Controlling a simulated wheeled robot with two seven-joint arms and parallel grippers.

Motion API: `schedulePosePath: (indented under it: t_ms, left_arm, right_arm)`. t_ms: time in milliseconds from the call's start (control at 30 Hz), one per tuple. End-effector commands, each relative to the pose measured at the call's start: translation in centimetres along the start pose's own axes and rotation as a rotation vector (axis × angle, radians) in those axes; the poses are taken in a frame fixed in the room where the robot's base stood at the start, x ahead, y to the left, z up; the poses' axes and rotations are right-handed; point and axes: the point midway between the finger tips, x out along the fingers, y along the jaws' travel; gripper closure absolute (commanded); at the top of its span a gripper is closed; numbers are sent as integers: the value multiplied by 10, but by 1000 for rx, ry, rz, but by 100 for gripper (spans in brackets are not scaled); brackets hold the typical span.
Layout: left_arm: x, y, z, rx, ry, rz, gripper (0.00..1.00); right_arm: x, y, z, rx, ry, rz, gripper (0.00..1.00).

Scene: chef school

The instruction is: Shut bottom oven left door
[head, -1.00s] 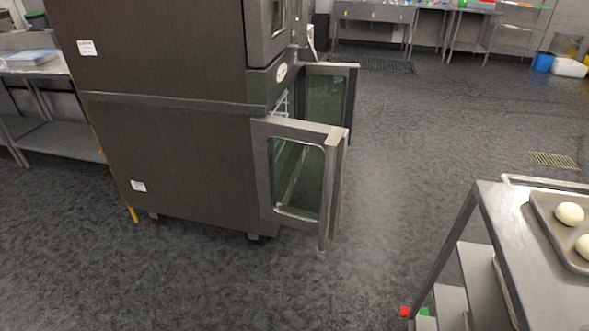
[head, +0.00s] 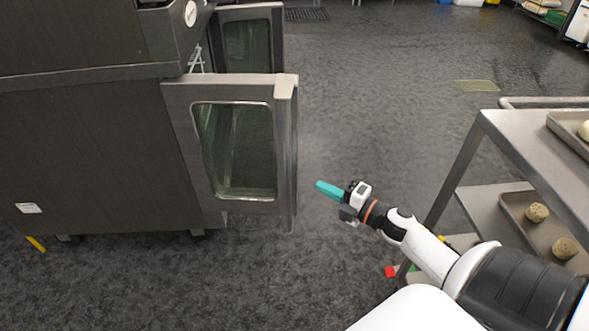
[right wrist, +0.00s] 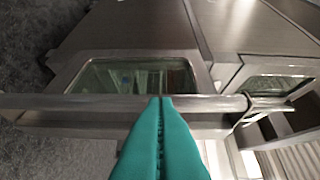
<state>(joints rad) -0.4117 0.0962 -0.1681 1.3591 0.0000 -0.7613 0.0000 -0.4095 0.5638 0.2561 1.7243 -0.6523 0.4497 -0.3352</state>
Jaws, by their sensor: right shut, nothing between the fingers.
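The bottom oven's left door (head: 233,150) is the nearer of two open doors in the head view. It has a grey metal frame and a dark glass window, and it stands swung out from the oven body (head: 100,150). In the right wrist view this door seems to be the windowed panel (right wrist: 130,75) lying beyond a long metal bar. My right gripper (head: 318,185) has teal fingers, shut and empty. It is just right of the door's outer edge, with floor showing between them. In the right wrist view its fingertips (right wrist: 160,98) overlap the bar; contact is unclear. My left gripper is out of view.
The bottom oven's other door (head: 246,42) also stands open behind the near one. A metal rack (head: 490,125) with trays of dough balls stands on the right, close to my right arm.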

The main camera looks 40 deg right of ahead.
Motion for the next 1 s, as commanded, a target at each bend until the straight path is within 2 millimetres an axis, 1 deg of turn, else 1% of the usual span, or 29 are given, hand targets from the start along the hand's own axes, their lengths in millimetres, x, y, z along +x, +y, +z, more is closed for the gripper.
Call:
schedulePosePath:
  t_ms: [167, 400, 467, 500, 600, 700, 800, 1000]
  left_arm:
    - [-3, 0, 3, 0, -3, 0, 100]
    - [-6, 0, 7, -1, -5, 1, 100]
    - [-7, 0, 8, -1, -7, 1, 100]
    - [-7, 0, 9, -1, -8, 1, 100]
    - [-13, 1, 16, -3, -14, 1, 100]
    - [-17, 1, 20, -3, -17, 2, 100]
    - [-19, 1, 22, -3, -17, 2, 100]
    - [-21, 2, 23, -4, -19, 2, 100]
  right_arm:
    - [30, -2, -1, 1, 1, -4, 100]
    - [83, -1, -2, 4, 3, -3, 100]
    - [94, -1, -2, 3, 5, -2, 100]
    - [100, -1, -6, 2, 6, -2, 100]
    - [109, 0, -17, 4, 6, 0, 100]
    - [116, 1, -24, 4, 5, 1, 100]
    - [120, 1, -28, 5, 5, 2, 100]
    - [122, 0, -30, 6, 4, 1, 100]
